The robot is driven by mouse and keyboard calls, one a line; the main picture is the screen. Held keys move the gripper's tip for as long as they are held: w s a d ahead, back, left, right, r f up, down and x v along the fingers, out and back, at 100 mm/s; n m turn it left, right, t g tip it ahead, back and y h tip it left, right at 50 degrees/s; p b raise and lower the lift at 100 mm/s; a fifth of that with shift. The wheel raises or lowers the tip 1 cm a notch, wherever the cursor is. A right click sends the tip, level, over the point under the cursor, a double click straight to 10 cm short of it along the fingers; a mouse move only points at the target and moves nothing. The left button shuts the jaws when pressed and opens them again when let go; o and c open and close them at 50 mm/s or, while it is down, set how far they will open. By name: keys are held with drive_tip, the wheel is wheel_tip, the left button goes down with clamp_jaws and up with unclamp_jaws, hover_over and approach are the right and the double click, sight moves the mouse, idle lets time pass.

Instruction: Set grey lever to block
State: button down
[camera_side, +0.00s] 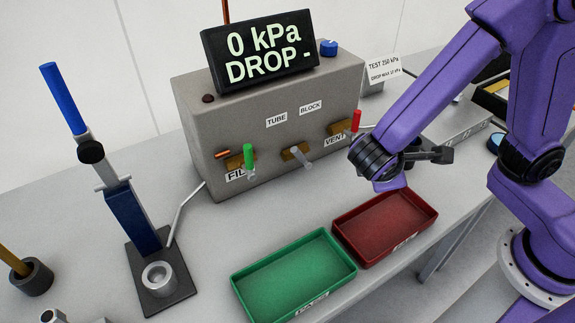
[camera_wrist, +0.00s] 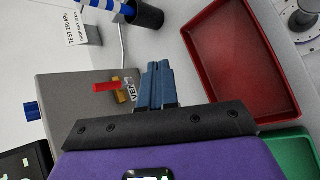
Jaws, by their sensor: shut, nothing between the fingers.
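The grey lever (camera_side: 300,158) sits on the front of the grey test box (camera_side: 215,120), between a green lever and a red lever. Its handle sticks out toward the lower right. The TUBE label (camera_side: 276,119) is above it to the left and the BLOCK label (camera_side: 311,107) above it to the right. I cannot tell for sure which setting it is at. My gripper is right of the box, apart from the levers; its blue fingers (camera_wrist: 158,72) are together and empty in the wrist view. The grey lever is not visible in the wrist view.
The red lever (camera_side: 356,121) by VENT stands between my gripper and the grey lever; the green lever (camera_side: 249,156) is at FILL. A red tray (camera_side: 432,226) and a green tray (camera_side: 238,284) lie in front. A display (camera_side: 258,50) reads 0 kPa, DROP -.

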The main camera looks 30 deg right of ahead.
drive_tip(key=w+a+f+t+h, duration=0.25)
drive_tip(key=w+a+t, duration=0.3)
drive_tip(key=a, duration=0.35)
drive_tip(key=n+t, duration=0.2)
drive_tip(key=t, duration=0.6)
approach(299, 155)
drive_tip(key=s+a, duration=0.2)
drive_tip(key=a, duration=0.2)
drive_tip(key=shift+r+g+y, duration=0.25)
drive_tip(key=shift+r+y, duration=0.15)
drive_tip(key=shift+y, duration=0.05)
drive_tip(key=x, duration=1)
